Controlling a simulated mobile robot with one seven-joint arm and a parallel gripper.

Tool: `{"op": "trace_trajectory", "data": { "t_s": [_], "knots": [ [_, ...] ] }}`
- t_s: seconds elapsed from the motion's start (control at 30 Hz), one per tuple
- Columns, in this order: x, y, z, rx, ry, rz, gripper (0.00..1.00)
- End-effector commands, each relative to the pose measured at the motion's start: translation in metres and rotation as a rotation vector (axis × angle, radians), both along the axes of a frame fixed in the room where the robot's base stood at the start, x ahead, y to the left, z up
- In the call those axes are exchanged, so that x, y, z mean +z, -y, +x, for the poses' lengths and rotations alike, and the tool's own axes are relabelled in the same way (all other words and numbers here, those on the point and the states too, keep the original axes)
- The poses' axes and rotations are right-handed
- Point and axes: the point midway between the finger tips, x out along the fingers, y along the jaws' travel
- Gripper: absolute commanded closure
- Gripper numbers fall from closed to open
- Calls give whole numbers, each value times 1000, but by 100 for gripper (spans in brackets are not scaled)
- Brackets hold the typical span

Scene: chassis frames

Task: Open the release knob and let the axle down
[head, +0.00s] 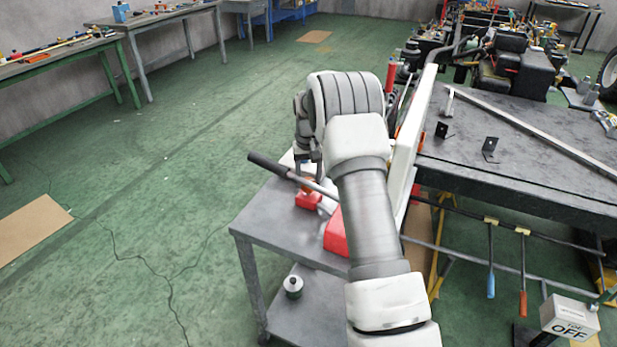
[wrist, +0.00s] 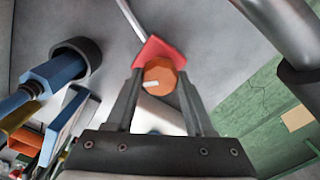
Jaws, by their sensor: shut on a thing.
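The release knob (wrist: 160,78) is an orange, faceted round knob with a small white mark. It sits against a red body (wrist: 155,51) in the wrist view. My gripper (wrist: 161,82) has one finger on each side of the knob and is shut on it. In the head view, red parts (head: 336,234) of what looks like a jack or pump stand on a grey cart, partly behind my arm. A lever with a black grip (head: 268,164) slants up to the left from there. I cannot make out the axle in either view.
A dark workbench (head: 530,170) with brackets and a long bar is close on the right, tools hanging below. A box marked OFF (head: 569,318) is lower right.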

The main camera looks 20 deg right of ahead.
Motion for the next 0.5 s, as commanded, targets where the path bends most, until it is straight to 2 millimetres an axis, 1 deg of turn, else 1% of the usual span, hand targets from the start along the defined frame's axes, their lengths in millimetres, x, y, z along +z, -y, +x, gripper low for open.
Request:
{"op": "trace_trajectory", "data": {
  "t_s": [0.2, 0.5],
  "knots": [
    [1, 0, 0, 137, 1, 0, 100],
    [0, 0, 0, 233, 1, 0, 100]
  ]
}}
